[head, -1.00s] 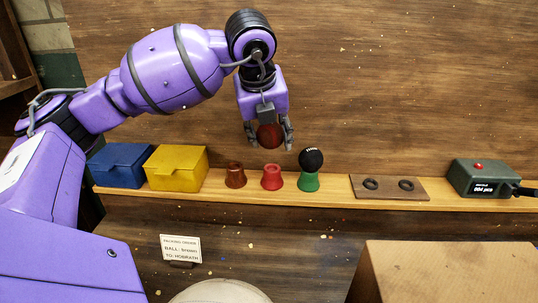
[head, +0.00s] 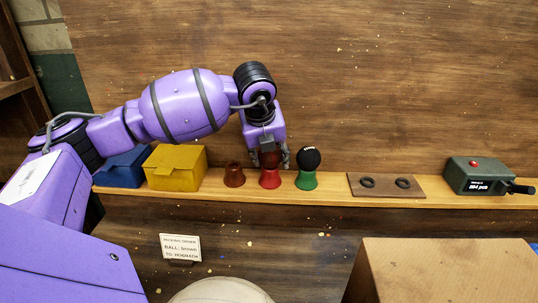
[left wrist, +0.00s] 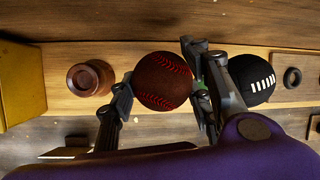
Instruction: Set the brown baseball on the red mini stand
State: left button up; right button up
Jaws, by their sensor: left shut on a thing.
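The brown baseball (head: 269,159) with red stitching is between the fingers of my left gripper (head: 270,164), which is shut on it. It shows clearly in the left wrist view (left wrist: 162,81), with one finger on each side. The red mini stand (head: 270,180) is upright on the shelf directly below the ball. In the head view the ball is at the stand's top; I cannot tell whether it touches. In the left wrist view the red stand is hidden behind the ball. My right gripper is not in view.
The brown stand (head: 234,177) is empty, left of the red one. The green stand (head: 306,181) holds a black ball (head: 310,159) close to my right-hand finger. Yellow (head: 176,168) and blue (head: 122,167) boxes stand left.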

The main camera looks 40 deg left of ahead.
pick_arm(q)
jog(key=shift+f, duration=0.2)
jog(key=o, duration=1.2)
jog(key=shift+o, duration=0.2)
jog(key=shift+r, duration=0.1)
jog(key=shift+r, duration=0.3)
jog(key=v, duration=1.1)
jog(key=shift+s+r, duration=0.2)
jog(key=shift+r, duration=0.1)
